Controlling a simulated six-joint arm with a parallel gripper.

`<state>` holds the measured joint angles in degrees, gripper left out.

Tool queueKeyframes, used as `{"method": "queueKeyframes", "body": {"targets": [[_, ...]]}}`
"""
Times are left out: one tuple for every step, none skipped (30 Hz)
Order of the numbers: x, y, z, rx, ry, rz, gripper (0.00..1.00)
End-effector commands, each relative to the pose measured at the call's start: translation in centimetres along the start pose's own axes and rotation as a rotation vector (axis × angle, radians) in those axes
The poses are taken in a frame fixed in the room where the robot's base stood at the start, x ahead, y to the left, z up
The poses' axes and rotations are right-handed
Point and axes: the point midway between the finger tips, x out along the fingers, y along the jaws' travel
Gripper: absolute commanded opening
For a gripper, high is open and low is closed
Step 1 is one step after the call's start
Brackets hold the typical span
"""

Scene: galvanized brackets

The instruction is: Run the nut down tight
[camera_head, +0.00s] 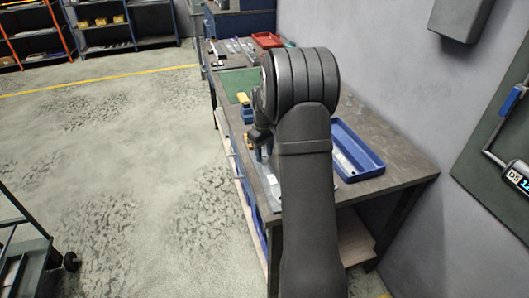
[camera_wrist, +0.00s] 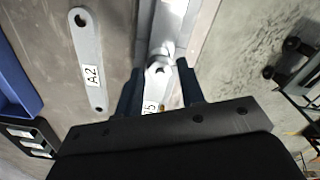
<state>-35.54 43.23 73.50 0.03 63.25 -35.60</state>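In the wrist view, my gripper (camera_wrist: 158,80) has its two dark fingers standing apart on either side of a grey metal piece (camera_wrist: 158,71). This piece has a rounded, notched end and a white label that ends in "5"; the rest of the label is hidden. Gaps seem to show between it and the fingers. Beyond it, a pale metal strip (camera_wrist: 170,18) runs away, with a bright rounded part at its near end. I cannot make out a separate nut. In the head view, my gripper (camera_head: 259,146) is low over the bench's left edge, mostly behind my arm.
A flat grey bar labelled A2 (camera_wrist: 88,60), holed at both ends, lies left of my gripper. A blue tray (camera_head: 357,150) sits at the bench's right. A green mat (camera_head: 236,84), red tray (camera_head: 267,40) and several tools lie further back. A cart (camera_head: 30,262) stands left.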

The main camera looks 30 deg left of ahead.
Motion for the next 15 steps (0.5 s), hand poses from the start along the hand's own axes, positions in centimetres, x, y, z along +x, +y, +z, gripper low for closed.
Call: {"method": "queueKeyframes", "body": {"targets": [[0.00,0.00,0.00,-0.028,0.000,0.000,0.36],[0.00,0.00,0.00,-0.046,0.000,0.000,0.36],[0.00,0.00,0.00,-0.072,0.000,0.000,0.36],[0.00,0.00,0.00,-0.092,0.000,0.000,0.36],[0.00,0.00,0.00,-0.110,0.000,0.000,0.36],[0.00,0.00,0.00,-0.135,0.000,0.000,0.36],[0.00,0.00,0.00,-0.155,0.000,0.000,0.36],[0.00,0.00,0.00,-0.173,0.000,0.000,0.36],[0.00,0.00,0.00,-0.198,0.000,0.000,0.36],[0.00,0.00,0.00,-0.218,0.000,0.000,0.36],[0.00,0.00,0.00,-0.236,0.000,0.000,0.36],[0.00,0.00,0.00,-0.261,0.000,0.000,0.36],[0.00,0.00,0.00,-0.281,0.000,0.000,0.36],[0.00,0.00,0.00,-0.300,0.000,0.000,0.36],[0.00,0.00,0.00,-0.325,0.000,0.000,0.36]]}}
